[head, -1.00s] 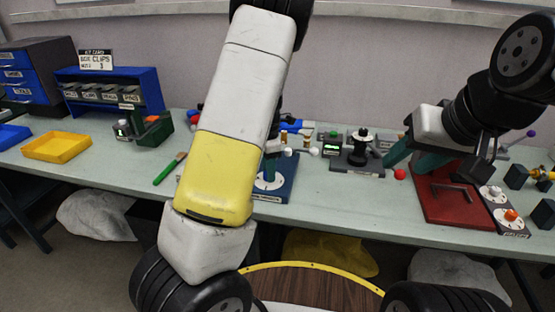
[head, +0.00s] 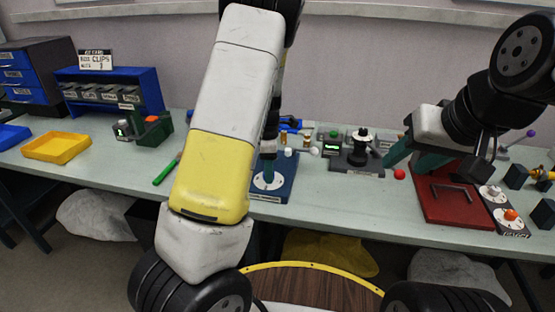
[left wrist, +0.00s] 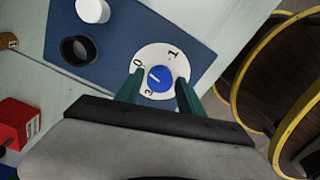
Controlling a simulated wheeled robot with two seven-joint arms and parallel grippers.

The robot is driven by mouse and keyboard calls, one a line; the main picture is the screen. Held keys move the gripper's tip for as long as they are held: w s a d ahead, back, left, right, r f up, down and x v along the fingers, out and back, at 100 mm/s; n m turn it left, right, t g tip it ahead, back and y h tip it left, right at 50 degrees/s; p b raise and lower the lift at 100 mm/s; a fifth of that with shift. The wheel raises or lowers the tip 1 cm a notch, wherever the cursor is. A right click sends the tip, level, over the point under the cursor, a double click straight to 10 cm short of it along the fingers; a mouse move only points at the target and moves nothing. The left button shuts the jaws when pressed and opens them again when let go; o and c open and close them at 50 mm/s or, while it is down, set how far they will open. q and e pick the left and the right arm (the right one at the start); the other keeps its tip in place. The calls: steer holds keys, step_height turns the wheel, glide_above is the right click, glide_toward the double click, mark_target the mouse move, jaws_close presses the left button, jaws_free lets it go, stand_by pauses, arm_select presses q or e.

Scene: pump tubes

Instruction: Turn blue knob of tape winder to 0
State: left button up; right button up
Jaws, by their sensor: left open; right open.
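The tape winder has a blue base plate (head: 287,186) on the bench, with a white dial (head: 268,183) partly hidden by my left arm in the head view. In the left wrist view the round blue knob (left wrist: 160,78) sits in the middle of the white dial, with 0, 1 and 3 readable. The knob has a pale line; which mark it points to is too small to tell surely. My left gripper (left wrist: 158,94) is open, its green fingers on either side of the knob, with no clear contact. My right gripper (head: 405,166) is open and empty over the right side of the bench.
A black ring (left wrist: 79,50) and a white cylinder (left wrist: 93,10) stand on the base plate. A red tray (head: 447,212), a red ball (head: 399,174) and a black device (head: 357,160) are to the right. A green marker (head: 166,172) lies left, near a yellow tray (head: 56,148).

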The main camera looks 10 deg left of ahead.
arm_select(q)
steer(key=m, duration=0.7)
steer(key=shift+m, duration=0.4)
steer(key=m, duration=0.7)
jaws_close()
